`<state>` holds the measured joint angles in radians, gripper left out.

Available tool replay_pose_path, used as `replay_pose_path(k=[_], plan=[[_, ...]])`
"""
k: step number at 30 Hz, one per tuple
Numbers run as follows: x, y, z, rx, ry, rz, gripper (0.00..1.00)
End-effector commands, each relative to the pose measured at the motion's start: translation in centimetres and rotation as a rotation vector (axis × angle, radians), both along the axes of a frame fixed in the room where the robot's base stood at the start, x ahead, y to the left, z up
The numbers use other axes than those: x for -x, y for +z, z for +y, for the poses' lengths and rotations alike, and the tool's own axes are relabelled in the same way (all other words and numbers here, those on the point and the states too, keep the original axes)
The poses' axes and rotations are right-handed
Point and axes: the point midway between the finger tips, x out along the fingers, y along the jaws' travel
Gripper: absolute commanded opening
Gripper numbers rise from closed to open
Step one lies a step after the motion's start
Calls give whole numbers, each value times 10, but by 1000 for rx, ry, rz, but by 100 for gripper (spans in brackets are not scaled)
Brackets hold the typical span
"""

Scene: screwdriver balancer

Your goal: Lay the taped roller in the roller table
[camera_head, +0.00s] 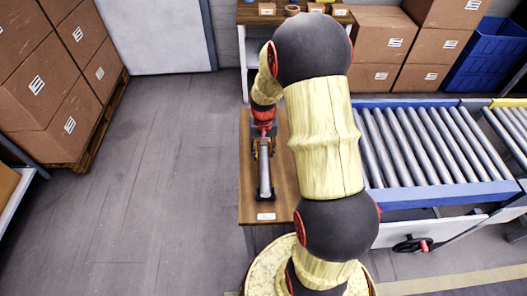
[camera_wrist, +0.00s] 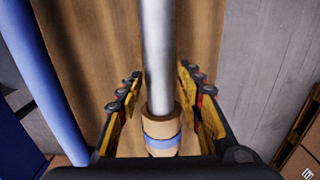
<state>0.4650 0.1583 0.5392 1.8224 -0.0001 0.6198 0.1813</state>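The taped roller is a grey metal bar (camera_head: 265,181) over a small wooden table, left of the roller table. In the wrist view its bare metal (camera_wrist: 158,55) runs away from me. Its near end has a tan wrap with a blue band (camera_wrist: 161,141). My gripper (camera_head: 263,146) is above the roller's far part. In the wrist view my gripper (camera_wrist: 160,76) is open, with one finger on each side of the roller and visible gaps. The roller table has a blue front rail (camera_head: 440,195) and several grey rollers. My arm hides its left end.
The wooden table (camera_head: 250,188) carries a white label at its front edge. A crank with a red handle (camera_head: 412,245) is on the roller table's front. Stacked cartons (camera_head: 45,90) stand at the left. Cartons and a blue crate (camera_head: 485,55) stand behind.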

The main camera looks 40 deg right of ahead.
Motion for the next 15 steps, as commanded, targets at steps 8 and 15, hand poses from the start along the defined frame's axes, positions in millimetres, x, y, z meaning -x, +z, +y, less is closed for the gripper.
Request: replay_pose_path(k=[8, 15], plan=[[1, -1, 0, -1, 0, 1, 51], [1, 0, 1, -1, 0, 3, 51]])
